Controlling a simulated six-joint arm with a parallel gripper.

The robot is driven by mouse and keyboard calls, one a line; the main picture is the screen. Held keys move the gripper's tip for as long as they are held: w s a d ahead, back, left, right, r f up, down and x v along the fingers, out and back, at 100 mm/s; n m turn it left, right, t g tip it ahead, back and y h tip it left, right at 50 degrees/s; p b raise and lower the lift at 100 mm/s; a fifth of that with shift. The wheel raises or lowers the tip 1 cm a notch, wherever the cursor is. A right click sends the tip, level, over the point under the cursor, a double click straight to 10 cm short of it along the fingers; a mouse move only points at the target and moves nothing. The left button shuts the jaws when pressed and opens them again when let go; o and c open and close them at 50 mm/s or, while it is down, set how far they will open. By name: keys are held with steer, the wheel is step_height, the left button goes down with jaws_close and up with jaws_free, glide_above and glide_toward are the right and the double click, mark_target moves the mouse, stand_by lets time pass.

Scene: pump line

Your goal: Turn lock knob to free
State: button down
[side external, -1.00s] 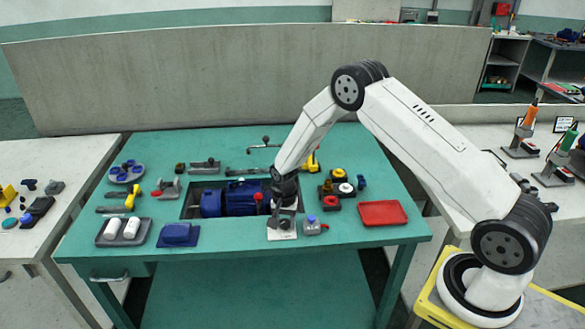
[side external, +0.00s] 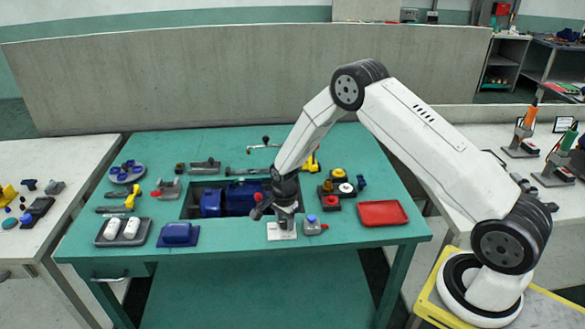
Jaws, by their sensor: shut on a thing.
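My gripper (side external: 285,219) points straight down over a small white plate (side external: 282,235) at the front middle of the green bench. It is shut on the lock knob, which is mostly hidden between the fingers and under the wrist. The dark wrist body sticks out to the left of the fingers. The knob's own pointing direction cannot be made out at this size.
A blue pump unit (side external: 240,198) sits in the bench recess just behind and left. A small grey block with a blue top (side external: 312,225) stands close on the right. A red tray (side external: 382,213) lies further right.

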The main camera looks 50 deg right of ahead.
mark_target(285, 222)
steer(key=shift+c, duration=1.2)
jaws_free()
steer(key=shift+r, duration=0.1)
steer(key=shift+r, duration=3.85)
